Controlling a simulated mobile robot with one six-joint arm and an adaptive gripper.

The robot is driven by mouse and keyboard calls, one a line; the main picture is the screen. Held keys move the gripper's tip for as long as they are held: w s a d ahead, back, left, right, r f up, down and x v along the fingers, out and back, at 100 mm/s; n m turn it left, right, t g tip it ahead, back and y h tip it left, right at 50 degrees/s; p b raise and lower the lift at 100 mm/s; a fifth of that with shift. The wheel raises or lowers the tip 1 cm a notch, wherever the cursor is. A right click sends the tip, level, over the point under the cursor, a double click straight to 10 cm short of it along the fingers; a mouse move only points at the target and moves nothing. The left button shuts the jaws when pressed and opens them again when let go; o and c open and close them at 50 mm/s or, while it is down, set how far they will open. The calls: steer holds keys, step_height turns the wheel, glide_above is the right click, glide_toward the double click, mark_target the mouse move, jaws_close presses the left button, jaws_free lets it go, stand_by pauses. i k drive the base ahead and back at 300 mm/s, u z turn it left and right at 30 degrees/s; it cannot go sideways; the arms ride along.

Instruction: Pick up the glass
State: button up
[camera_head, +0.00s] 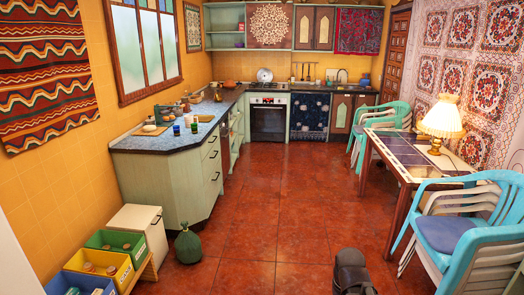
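On the near end of the left counter (150,143) stand two small glass-like items, a blue one (176,130) and a green one (194,127) to its right. They are upright, close together and small in the picture. I cannot tell which of them is the glass. A dark rounded part of my arm shows at the bottom edge, right of centre, far from the counter. The fingers of my gripper do not show.
Bowls and jars (163,113) stand behind the glasses. A table (400,160) with a lamp (442,120) and chairs (470,235) stands right. The middle floor is clear.

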mark_target(176, 129)
steer(key=z, duration=0.35)
steer(key=i, duration=4.7)
steer(key=u, duration=0.35)
steer(key=i, duration=0.75)
steer(key=u, duration=0.95)
steer(key=i, duration=0.55)
steer(key=u, duration=0.25)
